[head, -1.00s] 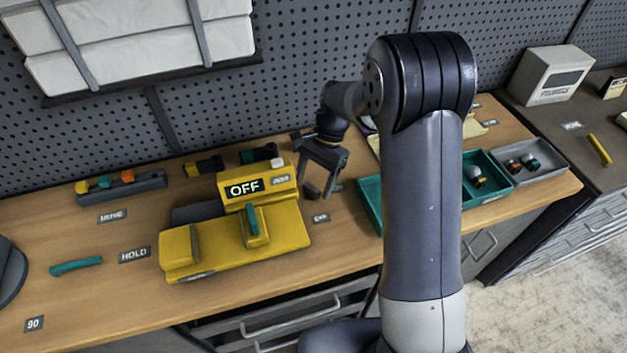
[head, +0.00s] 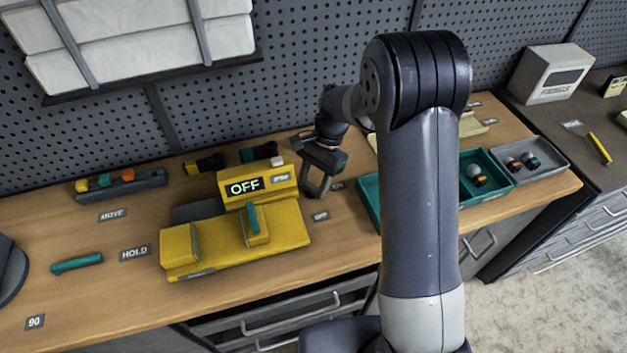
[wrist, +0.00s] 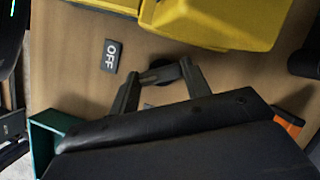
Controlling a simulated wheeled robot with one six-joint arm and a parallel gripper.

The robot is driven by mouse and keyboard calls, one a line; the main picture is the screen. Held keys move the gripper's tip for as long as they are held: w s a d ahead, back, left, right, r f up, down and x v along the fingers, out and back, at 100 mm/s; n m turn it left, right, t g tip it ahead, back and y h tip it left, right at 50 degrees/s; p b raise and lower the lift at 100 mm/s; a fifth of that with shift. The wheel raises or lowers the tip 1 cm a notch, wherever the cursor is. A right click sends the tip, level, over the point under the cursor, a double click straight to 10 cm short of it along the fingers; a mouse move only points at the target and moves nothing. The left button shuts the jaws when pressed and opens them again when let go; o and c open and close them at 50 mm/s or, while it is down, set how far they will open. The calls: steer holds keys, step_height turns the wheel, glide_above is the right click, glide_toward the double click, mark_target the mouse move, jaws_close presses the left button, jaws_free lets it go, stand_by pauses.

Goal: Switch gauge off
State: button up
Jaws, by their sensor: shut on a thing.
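The yellow gauge (head: 290,235) sits on the wooden bench, and its display (head: 244,187) reads OFF. A teal lever (head: 254,217) stands up on its front block. My gripper (head: 316,192) is low over the bench, just right of the gauge. In the wrist view my gripper (wrist: 158,78) is shut on a small dark round piece (wrist: 160,74), partly hidden by the fingers. The gauge's yellow body also shows at the top of the wrist view (wrist: 225,22). An OFF label (wrist: 111,56) lies on the bench beside the fingers.
A teal tray (head: 368,205) stands right of my gripper, with a grey tray (head: 545,160) beyond it. A teal handle (head: 77,262) lies near the HOLD label (head: 135,253). A dark rack (head: 122,190) with coloured pieces stands at the back left. The front-left bench is mostly clear.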

steer(key=shift+m, duration=0.4)
steer(key=shift+s+d+m+t+y, duration=0.1)
steer(key=shift+m+t+y, duration=0.3)
steer(key=shift+m, duration=0.95)
steer(key=shift+m+t+y, duration=0.2)
steer(key=shift+m+t, duration=0.4)
steer(key=shift+m, duration=0.75)
steer(key=o, duration=1)
steer(key=b+v, duration=0.1)
steer(key=v, duration=1)
steer(key=shift+f, duration=0.1)
